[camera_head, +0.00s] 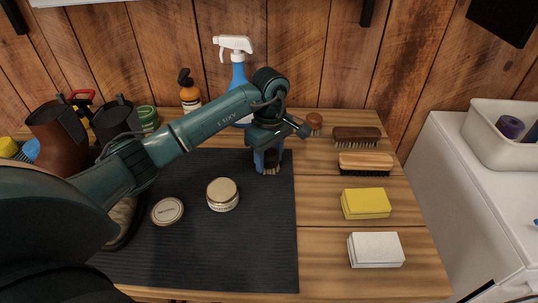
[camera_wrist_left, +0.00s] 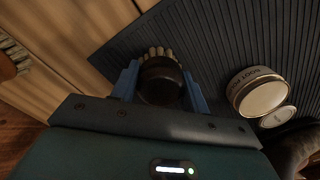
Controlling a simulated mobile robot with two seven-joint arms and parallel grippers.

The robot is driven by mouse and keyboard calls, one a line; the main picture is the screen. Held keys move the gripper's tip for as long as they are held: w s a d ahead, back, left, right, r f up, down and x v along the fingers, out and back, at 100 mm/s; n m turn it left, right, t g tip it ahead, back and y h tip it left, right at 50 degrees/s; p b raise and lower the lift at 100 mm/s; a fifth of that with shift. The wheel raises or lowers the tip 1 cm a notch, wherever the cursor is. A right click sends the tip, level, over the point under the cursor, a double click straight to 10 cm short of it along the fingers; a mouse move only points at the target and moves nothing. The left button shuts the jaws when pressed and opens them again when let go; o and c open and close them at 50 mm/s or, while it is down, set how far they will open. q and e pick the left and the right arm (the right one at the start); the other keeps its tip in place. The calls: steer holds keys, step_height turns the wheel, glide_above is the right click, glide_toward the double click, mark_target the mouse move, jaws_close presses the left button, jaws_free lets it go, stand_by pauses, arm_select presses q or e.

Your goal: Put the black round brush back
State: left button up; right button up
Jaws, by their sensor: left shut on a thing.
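The black round brush (camera_wrist_left: 160,82) is between the blue fingers of my left gripper (camera_wrist_left: 158,92) in the wrist view. Its dark knob faces the camera and its pale bristles (camera_wrist_left: 155,52) point away. In the head view, my left gripper (camera_head: 267,158) is shut on it over the right back part of the dark mat, near the mat's right edge. The brush's bristles (camera_head: 269,170) show below the fingers; its upper part is hidden. I cannot tell whether the bristles touch the mat. My right gripper is not in view.
A brown round brush (camera_head: 314,122), a dark brush (camera_head: 357,136), a wooden brush (camera_head: 365,163), a yellow sponge (camera_head: 366,203) and a white block (camera_head: 376,249) line the right side. A tin (camera_head: 222,194) and lid (camera_head: 167,211) lie on the mat (camera_head: 240,250). A spray bottle (camera_head: 238,70) stands behind.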

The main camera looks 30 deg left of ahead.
mark_target(270, 151)
arm_select(q)
steer(key=shift+f, duration=0.15)
steer(key=o, duration=1.3)
steer(key=shift+c, duration=0.2)
steer(key=shift+r, duration=0.2)
step_height(270, 151, up, 11)
steer(key=shift+w+r+b, duration=0.15)
steer(key=shift+b, duration=0.25)
steer(key=shift+r, duration=0.4)
